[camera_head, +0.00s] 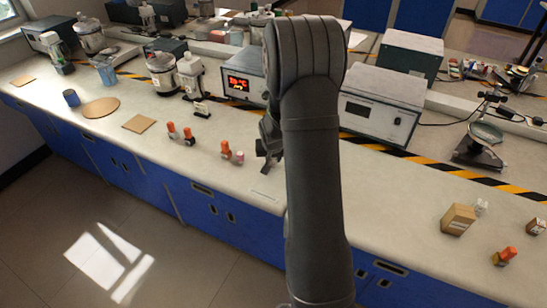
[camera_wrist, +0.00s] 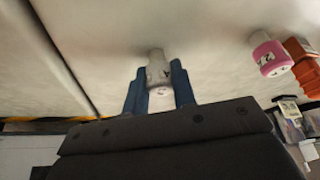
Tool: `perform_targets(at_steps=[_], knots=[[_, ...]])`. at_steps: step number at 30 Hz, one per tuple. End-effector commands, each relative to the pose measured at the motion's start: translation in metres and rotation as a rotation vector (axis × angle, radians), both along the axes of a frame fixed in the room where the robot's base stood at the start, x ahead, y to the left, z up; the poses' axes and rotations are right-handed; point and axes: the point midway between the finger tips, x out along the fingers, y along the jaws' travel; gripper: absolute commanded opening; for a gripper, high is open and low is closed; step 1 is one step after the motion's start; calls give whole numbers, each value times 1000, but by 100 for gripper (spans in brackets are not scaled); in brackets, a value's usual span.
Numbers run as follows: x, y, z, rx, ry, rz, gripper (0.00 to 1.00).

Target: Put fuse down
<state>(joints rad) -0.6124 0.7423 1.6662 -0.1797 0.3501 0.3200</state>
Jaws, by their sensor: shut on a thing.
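In the wrist view, my gripper (camera_wrist: 160,82) has its two blue fingers shut on a small white cylinder with dark marks and a pinkish end, which I take as the fuse (camera_wrist: 158,68). I cannot tell whether the fuse touches the bench surface. In the head view, my gripper (camera_head: 264,160) is low over the front part of the bench, partly hidden by my arm, and the fuse cannot be made out there. A similar small pink and white piece (camera_wrist: 268,54) stands apart to the side in the wrist view; it also shows left of my gripper in the head view (camera_head: 239,157).
An orange-topped bottle (camera_head: 225,149) stands beside the pink piece, with more orange ones (camera_head: 188,136) further left. Instrument boxes (camera_head: 380,108) stand behind a striped strip. A cardboard box (camera_head: 458,219) is at right. The bench front (camera_head: 400,190) between is clear.

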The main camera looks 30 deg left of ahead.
Motion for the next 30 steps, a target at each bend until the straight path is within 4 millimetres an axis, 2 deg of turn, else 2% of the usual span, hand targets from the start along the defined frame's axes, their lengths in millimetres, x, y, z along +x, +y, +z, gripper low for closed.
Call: perform_targets(at_steps=[8,9,11,12,23,30], knots=[[0,0,-3,0,0,0,0],[0,0,-3,0,0,0,32],[0,0,-3,0,0,0,44],[0,0,-3,0,0,0,46],[0,0,3,0,-1,0,46],[-11,-6,34,2,-3,1,46]])
